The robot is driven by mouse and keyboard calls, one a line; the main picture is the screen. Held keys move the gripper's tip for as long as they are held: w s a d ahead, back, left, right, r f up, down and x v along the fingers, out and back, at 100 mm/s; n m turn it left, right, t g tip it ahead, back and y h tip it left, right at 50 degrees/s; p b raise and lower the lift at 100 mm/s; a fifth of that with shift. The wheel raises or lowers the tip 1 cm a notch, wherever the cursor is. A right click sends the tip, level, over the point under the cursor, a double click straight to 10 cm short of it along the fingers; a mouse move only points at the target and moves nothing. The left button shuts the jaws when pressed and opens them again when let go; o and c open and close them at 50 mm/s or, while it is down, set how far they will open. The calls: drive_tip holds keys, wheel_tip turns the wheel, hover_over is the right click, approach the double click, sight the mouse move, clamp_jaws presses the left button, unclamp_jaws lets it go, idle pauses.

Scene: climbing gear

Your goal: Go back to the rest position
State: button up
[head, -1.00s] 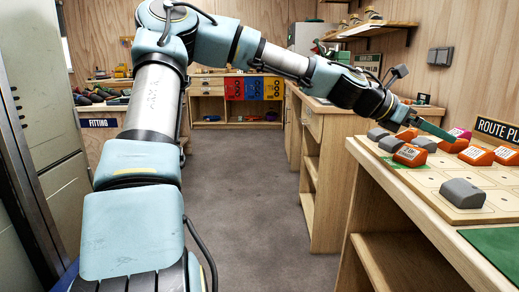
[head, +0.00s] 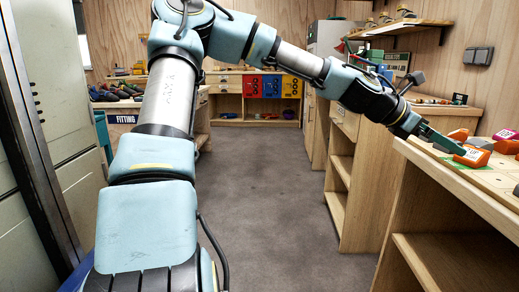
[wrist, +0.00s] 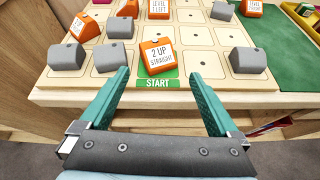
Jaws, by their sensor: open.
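My gripper (wrist: 160,105) is open and empty in the wrist view, its two teal fingers spread wide near the front edge of the board. It also shows in the head view (head: 442,138), at the end of my outstretched arm, by the counter at the right. An orange block labelled "2 UP STRAIGHT" (wrist: 158,56) stands ahead of the fingers, just behind the green START mark (wrist: 158,84). It is apart from both fingers. Whether the fingers are above the board or just in front of it is hard to tell.
The wooden board (wrist: 200,67) carries several grey blocks, such as one at the right (wrist: 248,60), and more orange blocks. A green mat (wrist: 285,45) lies right of it. In the head view, a wooden counter (head: 440,185) stands right and the grey floor (head: 270,200) is clear.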

drive_tip(key=a+f+m+y, duration=0.55)
drive_tip(key=a+f, duration=0.45)
drive_tip(key=f, duration=0.3)
drive_tip(key=w+a+f+m+t+y, duration=0.1)
drive_tip(key=a+f+m+y, duration=0.2)
drive_tip(key=a, duration=0.8)
drive_tip(key=w+a+f+m+t+y, duration=0.1)
drive_tip(key=a+f+m+y, duration=0.2)
drive_tip(key=a, duration=0.7)
drive_tip(key=s+a+r+m+y, duration=0.1)
drive_tip(key=s+a+m, duration=0.2)
drive_tip(key=a, duration=0.5)
drive_tip(key=s+a+r+m, duration=0.1)
drive_tip(key=s+a+m, duration=0.15)
drive_tip(key=a, duration=0.65)
wheel_tip(320, 180, up, 20)
drive_tip(key=p, duration=1.9)
drive_tip(key=shift+w+d+m+p, duration=0.25)
drive_tip(key=shift+w+m+p, duration=0.05)
drive_tip(key=shift+w, duration=0.05)
